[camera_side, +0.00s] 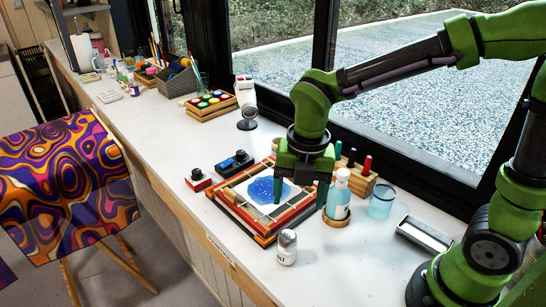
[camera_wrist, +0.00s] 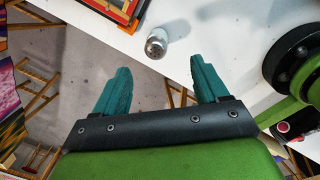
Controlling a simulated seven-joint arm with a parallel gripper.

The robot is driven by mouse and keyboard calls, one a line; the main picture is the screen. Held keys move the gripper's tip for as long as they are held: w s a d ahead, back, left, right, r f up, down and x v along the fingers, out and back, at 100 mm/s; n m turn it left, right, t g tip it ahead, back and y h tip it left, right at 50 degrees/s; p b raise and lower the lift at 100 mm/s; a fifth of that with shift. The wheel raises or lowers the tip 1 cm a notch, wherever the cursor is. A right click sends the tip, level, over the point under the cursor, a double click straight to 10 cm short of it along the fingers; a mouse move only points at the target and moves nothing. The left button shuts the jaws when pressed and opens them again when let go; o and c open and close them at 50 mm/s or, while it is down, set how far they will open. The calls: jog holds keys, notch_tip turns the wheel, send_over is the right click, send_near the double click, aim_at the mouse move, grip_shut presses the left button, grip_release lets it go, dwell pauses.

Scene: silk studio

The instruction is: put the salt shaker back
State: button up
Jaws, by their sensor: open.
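The salt shaker (camera_side: 287,246) is a small clear and white jar with a grey metal cap. It stands upright on the white table near the front edge, just in front of the framed silk's near corner. In the wrist view the salt shaker (camera_wrist: 157,43) shows beyond the fingertips, centred between them and apart from both. My gripper (camera_side: 300,195) is open and empty, fingers down; in the side view it appears over the right part of the frame, behind the shaker. In the wrist view its two teal fingers (camera_wrist: 160,66) are spread wide.
A wooden frame (camera_side: 238,217) with blue-painted silk lies behind the shaker. A spray bottle (camera_side: 338,198) on a wooden coaster (camera_side: 337,220), a blue cup (camera_side: 381,203) and a metal tray (camera_side: 425,236) stand to the right. Table around the shaker's right side is clear.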

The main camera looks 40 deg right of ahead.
jog(key=s+d+r+m+t+y, duration=0.1)
jog(key=s+d+r+m+t, duration=0.2)
jog(key=m, duration=1.2)
jog(key=s+d+r+m+t, duration=0.3)
jog(key=s+d+r+m, duration=0.1)
jog(key=m, duration=1.1)
jog(key=d+r, duration=0.1)
jog(key=d, duration=0.1)
jog(key=shift+d+m+y, duration=0.3)
jog(key=shift+d+y, duration=0.1)
